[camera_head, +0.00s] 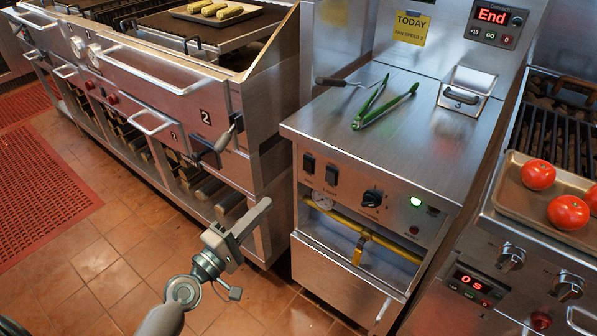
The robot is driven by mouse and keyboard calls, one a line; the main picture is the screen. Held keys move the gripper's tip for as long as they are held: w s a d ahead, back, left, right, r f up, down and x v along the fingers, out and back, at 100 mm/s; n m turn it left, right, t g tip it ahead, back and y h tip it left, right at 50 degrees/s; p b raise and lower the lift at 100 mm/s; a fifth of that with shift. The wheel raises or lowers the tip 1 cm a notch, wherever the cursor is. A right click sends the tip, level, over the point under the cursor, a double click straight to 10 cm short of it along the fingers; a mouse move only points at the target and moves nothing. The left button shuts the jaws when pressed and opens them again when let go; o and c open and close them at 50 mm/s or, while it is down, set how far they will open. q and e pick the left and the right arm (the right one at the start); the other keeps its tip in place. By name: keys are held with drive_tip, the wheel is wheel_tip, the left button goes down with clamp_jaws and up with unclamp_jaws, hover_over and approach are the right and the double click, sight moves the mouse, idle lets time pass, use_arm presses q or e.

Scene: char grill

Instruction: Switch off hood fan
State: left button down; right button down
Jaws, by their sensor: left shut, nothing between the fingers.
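The front panel (352,222) of the steel unit in the middle carries two black rocker switches, a left one (309,163) and a right one (331,175). Their labels are small; the right one seems to read "Light", and the left one is too small to read surely. A black knob (372,198) and a lit green lamp (416,201) sit further right. My left gripper (262,208) is shut and empty, in front of the unit, left of and below the switches, apart from the panel. My right gripper is not in view.
Green tongs (384,106) and a dark-handled tool (336,82) lie on the unit's top. A tray (513,190) with tomatoes stands right, by a grill. A handle with a lever (217,143) juts from the left range. A yellow pipe (345,222) runs below the switches. Tiled floor (130,225) is free.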

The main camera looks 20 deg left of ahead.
sight(306, 163)
use_arm(q)
drive_tip(key=shift+w, duration=0.15)
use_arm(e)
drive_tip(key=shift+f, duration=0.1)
